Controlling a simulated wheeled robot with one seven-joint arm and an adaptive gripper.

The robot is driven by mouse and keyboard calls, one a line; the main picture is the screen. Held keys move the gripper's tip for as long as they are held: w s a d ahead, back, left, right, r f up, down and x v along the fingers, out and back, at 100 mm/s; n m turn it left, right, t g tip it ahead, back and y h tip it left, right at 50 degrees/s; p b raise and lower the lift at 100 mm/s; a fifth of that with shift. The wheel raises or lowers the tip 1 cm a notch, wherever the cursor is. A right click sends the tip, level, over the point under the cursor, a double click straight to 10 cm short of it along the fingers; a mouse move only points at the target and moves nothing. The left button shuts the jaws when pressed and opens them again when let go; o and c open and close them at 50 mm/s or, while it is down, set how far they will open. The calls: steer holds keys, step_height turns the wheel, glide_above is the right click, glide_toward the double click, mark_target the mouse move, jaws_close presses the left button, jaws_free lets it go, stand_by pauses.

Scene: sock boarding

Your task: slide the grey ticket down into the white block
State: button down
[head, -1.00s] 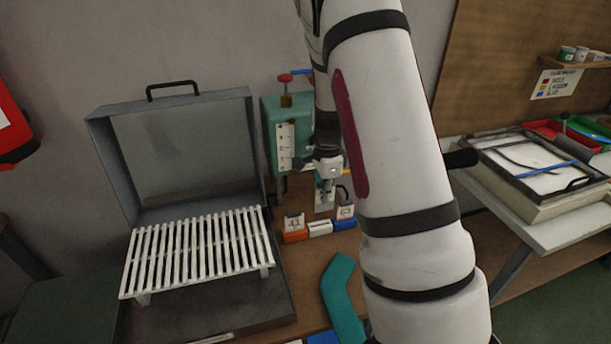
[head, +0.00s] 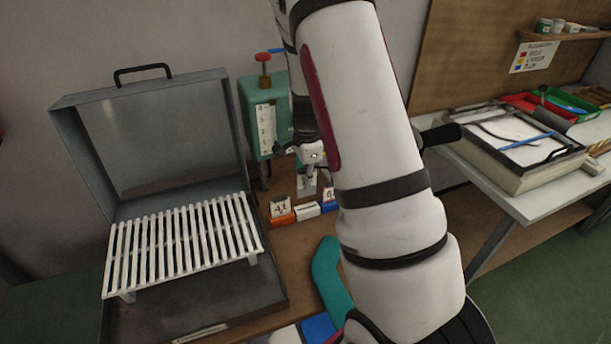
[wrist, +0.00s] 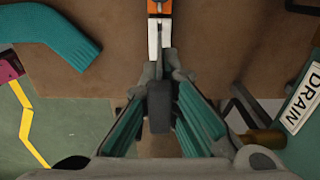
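My gripper (head: 311,163) is shut on the grey ticket (head: 307,187), which hangs upright below the fingertips. The white block (head: 307,210) stands on the brown bench, between an orange block (head: 282,219) and a blue block (head: 329,208). The ticket's lower edge is just above the white block; I cannot tell whether it touches. In the wrist view, my gripper (wrist: 159,77) points at the row, and the ticket (wrist: 159,62) shows as a thin edge in line with the white block (wrist: 154,38). The orange block (wrist: 160,6) lies beyond. The blue block is hidden there.
The orange block bears a ticket marked 41 (head: 281,204); the blue block also bears one, partly hidden by my arm. A green press (head: 262,112) stands behind left. An open grey case with a white slatted rack (head: 185,245) is at left, a teal sock (head: 327,272) in front.

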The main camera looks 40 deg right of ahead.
steer(key=shift+f+b, duration=0.75)
steer(key=shift+f, duration=1.05)
steer(key=shift+f+b, duration=1.1)
steer(key=shift+f, duration=0.85)
steer(key=c, duration=1.7)
jaws_free()
steer(key=shift+r, duration=0.15)
step_height(320, 180, up, 12)
steer(key=shift+f, duration=0.1)
